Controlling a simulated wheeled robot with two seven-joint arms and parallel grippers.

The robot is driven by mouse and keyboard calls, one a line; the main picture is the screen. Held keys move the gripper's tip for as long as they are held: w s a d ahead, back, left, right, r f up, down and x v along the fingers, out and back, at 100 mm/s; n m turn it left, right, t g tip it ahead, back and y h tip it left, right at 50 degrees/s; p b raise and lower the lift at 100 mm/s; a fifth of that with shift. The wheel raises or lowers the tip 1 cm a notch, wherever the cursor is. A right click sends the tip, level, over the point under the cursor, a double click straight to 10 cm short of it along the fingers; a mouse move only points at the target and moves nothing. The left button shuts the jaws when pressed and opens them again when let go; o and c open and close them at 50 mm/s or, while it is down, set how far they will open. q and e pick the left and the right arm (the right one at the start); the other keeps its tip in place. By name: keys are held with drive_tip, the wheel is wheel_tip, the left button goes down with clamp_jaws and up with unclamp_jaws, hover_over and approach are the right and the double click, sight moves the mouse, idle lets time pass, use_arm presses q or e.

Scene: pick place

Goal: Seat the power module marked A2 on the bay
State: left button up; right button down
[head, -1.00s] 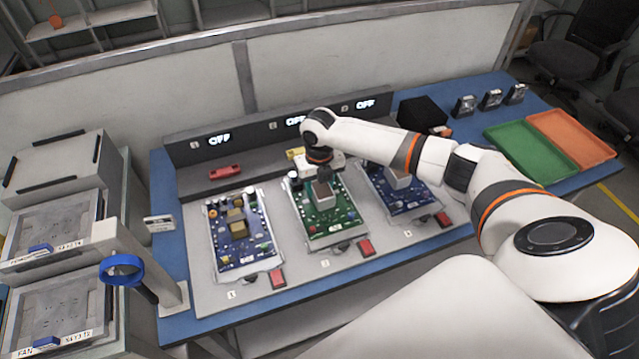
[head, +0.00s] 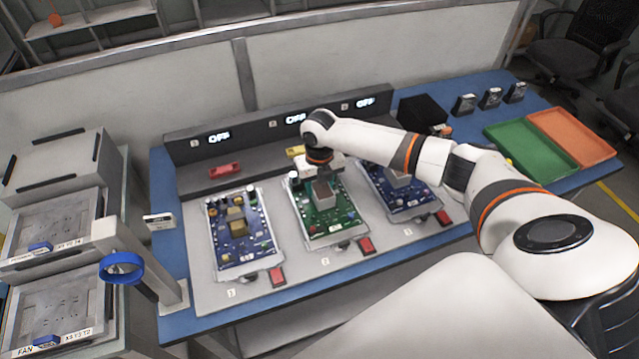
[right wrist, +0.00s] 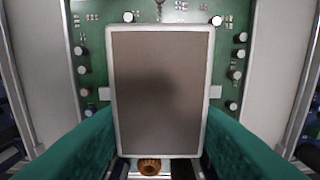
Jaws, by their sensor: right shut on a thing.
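My right gripper (head: 322,176) reaches down over the middle green circuit board (head: 318,222). It is shut on a grey, box-shaped power module (head: 324,198), which is at the upper middle of that board. In the right wrist view the module (right wrist: 160,92) shows a plain brown-grey face with a pale rim, between teal fingers, squared to the green board (right wrist: 90,65) behind it. I cannot tell whether its underside touches the board. No A2 marking is readable. My left gripper is not in view.
Blue boards stand on the left (head: 236,235) and right (head: 415,202), the right one with a similar grey block. Red buttons (head: 278,277) line the front. A green tray (head: 530,155) and an orange tray (head: 572,138) lie at the right. A blue ring on a post (head: 121,267) stands at the left.

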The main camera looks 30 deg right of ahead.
idle(0.4)
drive_tip(key=c, duration=0.7)
unclamp_jaws()
drive_tip(key=shift+s+f, duration=0.1)
drive_tip(key=shift+f, duration=0.05)
drive_tip(key=shift+c, duration=1.7)
wheel_tip(320, 180, up, 7)
drive_tip(key=p, duration=0.7)
